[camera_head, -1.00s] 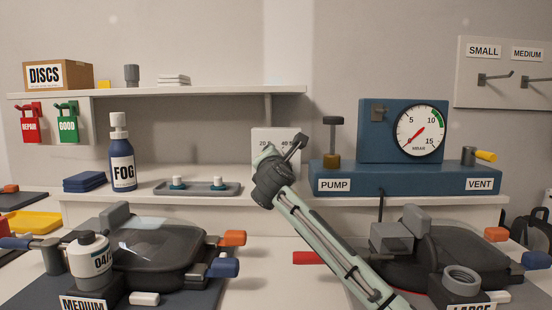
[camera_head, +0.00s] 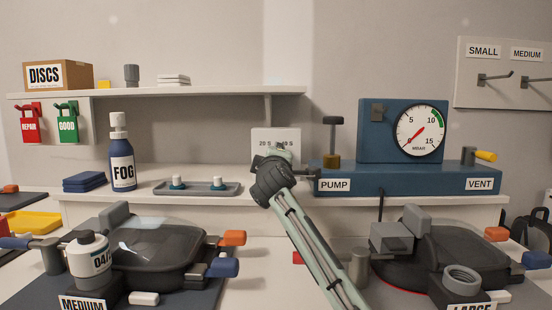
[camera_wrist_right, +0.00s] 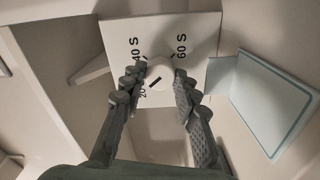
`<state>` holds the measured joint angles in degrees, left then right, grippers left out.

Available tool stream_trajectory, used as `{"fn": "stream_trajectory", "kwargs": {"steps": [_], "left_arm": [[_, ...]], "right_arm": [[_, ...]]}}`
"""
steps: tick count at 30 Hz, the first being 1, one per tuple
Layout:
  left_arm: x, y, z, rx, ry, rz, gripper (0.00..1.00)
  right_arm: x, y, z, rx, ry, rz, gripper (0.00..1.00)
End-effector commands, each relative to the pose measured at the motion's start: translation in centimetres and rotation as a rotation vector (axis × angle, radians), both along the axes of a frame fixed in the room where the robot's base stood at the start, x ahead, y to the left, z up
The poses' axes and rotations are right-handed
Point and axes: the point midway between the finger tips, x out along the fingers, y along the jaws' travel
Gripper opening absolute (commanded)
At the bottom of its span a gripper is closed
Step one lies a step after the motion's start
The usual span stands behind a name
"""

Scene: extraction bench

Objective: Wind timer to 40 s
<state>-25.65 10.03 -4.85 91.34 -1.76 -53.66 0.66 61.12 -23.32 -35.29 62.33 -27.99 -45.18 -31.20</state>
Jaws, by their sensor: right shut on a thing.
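The timer is a pale square panel (camera_head: 276,138) behind my right gripper, with its lower part hidden in the head view. The right wrist view shows its face (camera_wrist_right: 196,28) with 20, 40 S and 60 S marks. Its round white knob (camera_wrist_right: 160,70) is between my right gripper's fingertips (camera_wrist_right: 160,80), which are shut on it. The black line on the knob points to the lower left in that view, toward the 20 mark, which a finger partly covers. In the head view my right gripper (camera_head: 272,160) is at the timer's front. My left gripper is not in view.
The blue pump unit (camera_head: 335,184) with its gauge (camera_head: 420,131) stands just right of the timer. A grey tray (camera_head: 198,188) and the FOG bottle (camera_head: 122,165) are to the left.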

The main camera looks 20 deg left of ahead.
Motion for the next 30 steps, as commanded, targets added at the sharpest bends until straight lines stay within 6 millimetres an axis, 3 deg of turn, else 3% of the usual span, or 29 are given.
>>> {"fn": "stream_trajectory", "kwargs": {"steps": [12,30], "left_arm": [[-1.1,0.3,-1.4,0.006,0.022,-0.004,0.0],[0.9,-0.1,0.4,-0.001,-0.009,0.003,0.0]], "right_arm": [[0.0,0.0,-0.2,0.377,0.111,-0.001,0.01],[0.0,0.0,-0.2,0.925,0.269,-0.001,0.01]]}}
